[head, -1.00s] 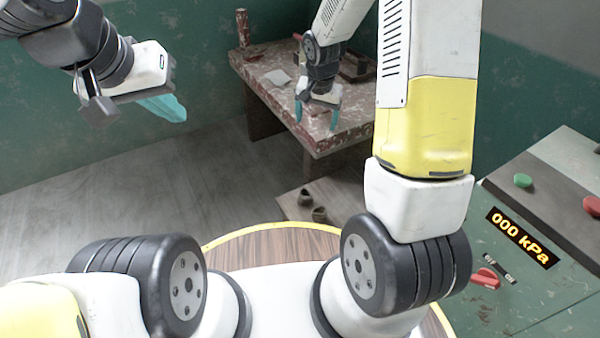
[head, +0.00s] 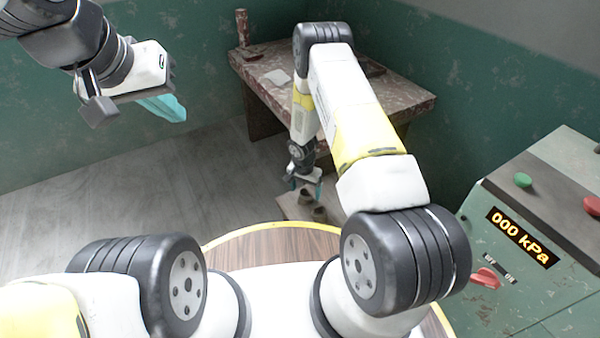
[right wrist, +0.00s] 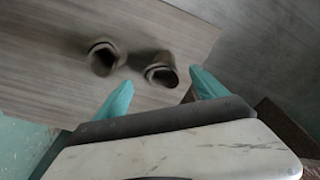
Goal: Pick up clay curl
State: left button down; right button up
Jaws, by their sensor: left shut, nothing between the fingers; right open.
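Two brown clay curls lie on a pale wooden board (head: 289,211) low beside the table. In the head view, one curl (head: 305,197) is close to my right gripper (head: 305,187) and the other curl (head: 319,214) is nearer to me. In the right wrist view, a left curl (right wrist: 103,58) and a right curl (right wrist: 162,71) lie just beyond my open right gripper (right wrist: 162,84). The right curl is roughly in line with the gap between the teal fingers; nothing is held. My left gripper (head: 166,106) is shut and empty, raised at the upper left.
A worn red-and-white table (head: 400,88) stands behind my right arm, with a brown cylinder (head: 241,27) on it. A green console (head: 520,260) with a "000 kPa" display (head: 520,237) is at the right. The grey floor at the left is clear.

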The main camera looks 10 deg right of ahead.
aim_at(306, 194)
jog(key=f, duration=0.4)
jog(key=shift+w+d+f, duration=0.1)
jog(key=shift+w, duration=0.25)
jog(key=c, duration=1.6)
